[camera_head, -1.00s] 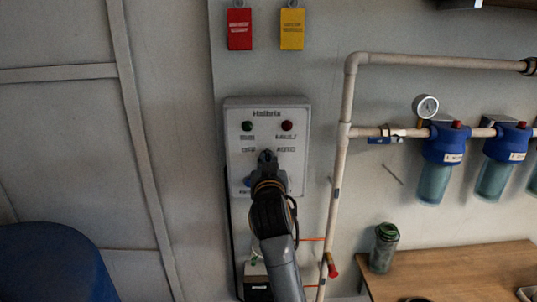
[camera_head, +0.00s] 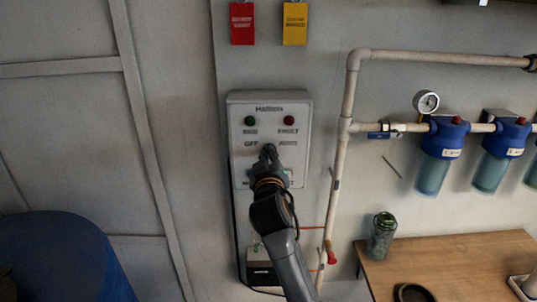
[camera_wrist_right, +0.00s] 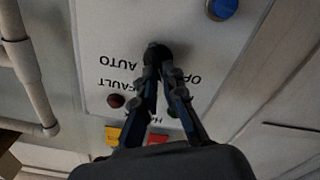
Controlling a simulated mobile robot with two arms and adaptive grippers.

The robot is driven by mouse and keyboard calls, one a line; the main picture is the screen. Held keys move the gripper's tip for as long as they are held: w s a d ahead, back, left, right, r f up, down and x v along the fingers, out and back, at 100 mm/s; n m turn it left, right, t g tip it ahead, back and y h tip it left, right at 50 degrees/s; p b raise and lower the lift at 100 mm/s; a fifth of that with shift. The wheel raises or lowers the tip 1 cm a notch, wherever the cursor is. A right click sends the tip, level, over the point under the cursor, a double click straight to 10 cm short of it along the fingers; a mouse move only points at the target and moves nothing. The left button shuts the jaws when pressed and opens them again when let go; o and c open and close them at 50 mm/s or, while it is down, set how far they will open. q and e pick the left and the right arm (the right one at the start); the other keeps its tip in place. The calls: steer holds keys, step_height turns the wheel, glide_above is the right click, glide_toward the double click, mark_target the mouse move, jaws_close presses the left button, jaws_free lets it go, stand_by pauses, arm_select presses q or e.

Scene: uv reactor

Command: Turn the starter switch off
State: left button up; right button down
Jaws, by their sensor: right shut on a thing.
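The starter box (camera_head: 240,108) is a light grey panel on the wall, with a green lamp (camera_head: 250,121), a red lamp (camera_head: 289,121) and the labels OFF and AUTO. The black starter switch (camera_wrist_right: 158,52) sits between these labels; in the head view the gripper mostly hides it. My right gripper (camera_head: 268,158) reaches up to the panel from below. In the right wrist view its fingers (camera_wrist_right: 158,70) are closed together on the switch knob. The exact angle of the knob is hard to tell. A blue button (camera_wrist_right: 222,8) shows on the panel. My left gripper is not in view.
Red (camera_head: 242,24) and yellow (camera_head: 295,24) tags hang above the box. A pipe (camera_head: 345,140) runs down to its right, leading to blue filters (camera_head: 442,140) and a gauge (camera_head: 427,102). A wooden table (camera_head: 450,265) holds a green bottle (camera_head: 382,237). A blue barrel (camera_head: 60,255) stands left.

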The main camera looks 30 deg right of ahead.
steer(key=shift+r, duration=0.1)
steer(key=c, duration=1.4)
jaws_free()
steer(key=shift+c, duration=0.2)
steer(key=v, duration=1.2)
steer(key=shift+w, duration=0.1)
